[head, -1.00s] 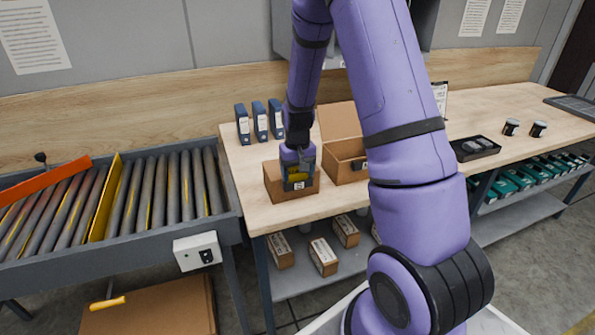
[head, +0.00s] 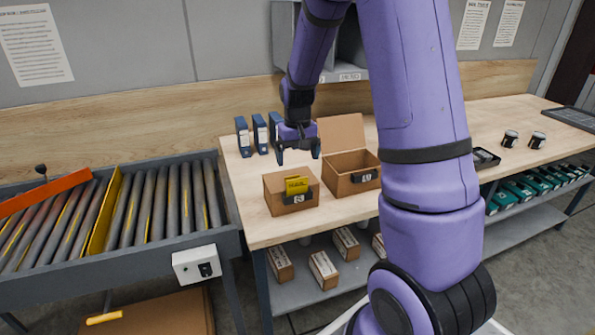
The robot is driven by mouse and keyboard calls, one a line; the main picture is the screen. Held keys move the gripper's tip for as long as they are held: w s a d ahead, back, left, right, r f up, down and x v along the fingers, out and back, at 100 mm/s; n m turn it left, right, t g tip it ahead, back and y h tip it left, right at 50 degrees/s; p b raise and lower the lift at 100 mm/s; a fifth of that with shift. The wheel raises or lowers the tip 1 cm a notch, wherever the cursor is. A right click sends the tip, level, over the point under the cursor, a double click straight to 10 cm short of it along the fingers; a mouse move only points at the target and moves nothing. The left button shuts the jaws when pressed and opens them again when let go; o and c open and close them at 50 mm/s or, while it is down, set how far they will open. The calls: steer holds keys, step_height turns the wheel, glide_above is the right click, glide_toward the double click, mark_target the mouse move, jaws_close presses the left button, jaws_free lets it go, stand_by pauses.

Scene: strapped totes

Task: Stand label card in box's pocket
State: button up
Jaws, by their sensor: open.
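A closed brown cardboard box (head: 277,203) stands near the left front edge of the wooden bench. A yellow label card (head: 296,185) stands upright at the dark pocket (head: 297,198) on the box's front, its lower edge hidden in the pocket. My gripper (head: 299,157) is open and empty, above and behind the card, its two fingers pointing down and apart from the box. An open-lidded brown box (head: 350,181) with a dark pocket on its front stands just right of it.
Several blue binders (head: 243,137) stand at the bench's back left. A roller conveyor (head: 150,200) with a yellow divider is at the left. A black tray (head: 486,158) lies farther right. Small boxes (head: 323,270) sit on the shelf below.

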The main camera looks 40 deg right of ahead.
steer(key=s+a+r+n+t, duration=0.1)
steer(key=s+a+r, duration=0.4)
steer(key=r, duration=0.4)
steer(key=s+a+r+n+t, duration=0.1)
steer(key=s+a+r+t, duration=0.15)
steer(key=s+r, duration=0.45)
steer(key=s+a+r+t, duration=0.1)
steer(key=s+a+r, duration=0.1)
steer(key=s, duration=0.5)
steer(key=s+a+r+n, duration=0.1)
steer(key=s+a+r, duration=0.2)
steer(key=s, duration=0.4)
steer(key=shift+s+a+r+t, duration=0.3)
steer(key=shift+r+t, duration=0.05)
steer(key=shift+r, duration=0.1)
